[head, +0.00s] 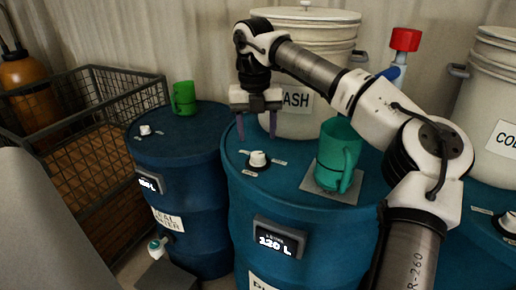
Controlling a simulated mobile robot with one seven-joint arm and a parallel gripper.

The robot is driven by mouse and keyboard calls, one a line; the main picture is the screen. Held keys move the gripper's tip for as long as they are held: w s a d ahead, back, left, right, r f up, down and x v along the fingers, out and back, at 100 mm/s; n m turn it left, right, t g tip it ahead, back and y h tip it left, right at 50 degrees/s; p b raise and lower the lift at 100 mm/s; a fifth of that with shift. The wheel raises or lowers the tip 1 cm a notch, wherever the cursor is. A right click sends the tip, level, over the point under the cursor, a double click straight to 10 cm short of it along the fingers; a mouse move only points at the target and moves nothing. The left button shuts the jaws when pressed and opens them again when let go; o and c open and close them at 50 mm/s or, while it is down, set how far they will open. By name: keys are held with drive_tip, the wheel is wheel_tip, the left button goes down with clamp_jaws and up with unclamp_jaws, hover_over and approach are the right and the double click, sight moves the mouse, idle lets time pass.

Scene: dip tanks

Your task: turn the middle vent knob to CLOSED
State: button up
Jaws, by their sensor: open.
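The middle vent knob (258,160) is a white knob on a dark round base, on top of the middle blue drum (237,195). Small white labels sit around it, but their text is too small to read. Which label the knob points to cannot be told. My gripper (256,134) points down with its two purple fingers apart and empty. In the head view it appears above and slightly behind the knob, not touching it.
A green jug (339,154) stands on a grey pad (323,186) right of the knob. Another green mug (184,98) stands on the left drum (180,128), which has its own knob (145,130). A white WASH tank (290,22) rises behind my gripper.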

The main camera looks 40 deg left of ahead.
sight(258, 155)
wheel_tip(258, 155, down, 6)
drive_tip(key=shift+f+p, duration=0.15)
drive_tip(key=shift+p, duration=0.3)
drive_tip(key=c, duration=1)
